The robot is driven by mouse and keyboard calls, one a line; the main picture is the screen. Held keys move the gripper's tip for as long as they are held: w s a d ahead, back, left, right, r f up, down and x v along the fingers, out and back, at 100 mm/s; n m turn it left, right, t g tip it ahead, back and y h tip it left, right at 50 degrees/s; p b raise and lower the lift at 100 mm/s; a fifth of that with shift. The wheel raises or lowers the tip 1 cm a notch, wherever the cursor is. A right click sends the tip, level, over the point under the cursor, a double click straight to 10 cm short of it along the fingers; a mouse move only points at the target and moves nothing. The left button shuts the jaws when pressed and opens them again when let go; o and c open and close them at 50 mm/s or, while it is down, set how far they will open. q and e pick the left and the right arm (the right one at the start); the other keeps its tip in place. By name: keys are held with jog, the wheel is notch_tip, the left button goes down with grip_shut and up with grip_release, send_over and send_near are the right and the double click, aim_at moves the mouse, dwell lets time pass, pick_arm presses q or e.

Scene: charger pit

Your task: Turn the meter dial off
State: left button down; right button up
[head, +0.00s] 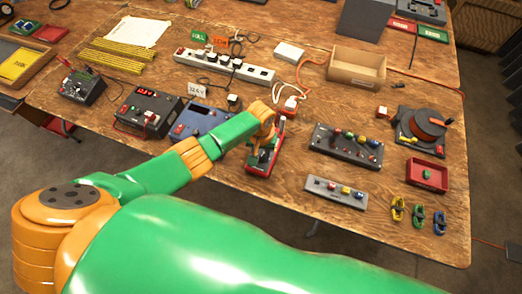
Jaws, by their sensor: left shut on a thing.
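The meter (281,134) is a red-edged handheld device lying on the wooden table near the middle of the head view. My left arm reaches over it from the lower left. My left gripper (264,152) is down at the meter's face and shut on the dial there. The gripper and wrist cover the dial and much of the face, so the dial's setting cannot be read. My right gripper is not in view.
A blue box with a display (190,123) and a black power supply (140,118) stand left of the meter. A dark panel with coloured knobs (345,150) is to its right. A white power strip (225,66) lies behind. A small grey button box (336,192) is near the front edge.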

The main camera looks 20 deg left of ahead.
pick_arm(q)
jog(key=n+p, duration=0.1)
jog(key=n, duration=0.4)
jog(key=shift+n+p, duration=0.3)
jog(key=shift+p, duration=0.1)
jog(key=n, duration=0.5)
jog(key=shift+p, duration=0.35)
jog(key=shift+n, duration=0.3)
jog(key=c, duration=0.6)
grip_release()
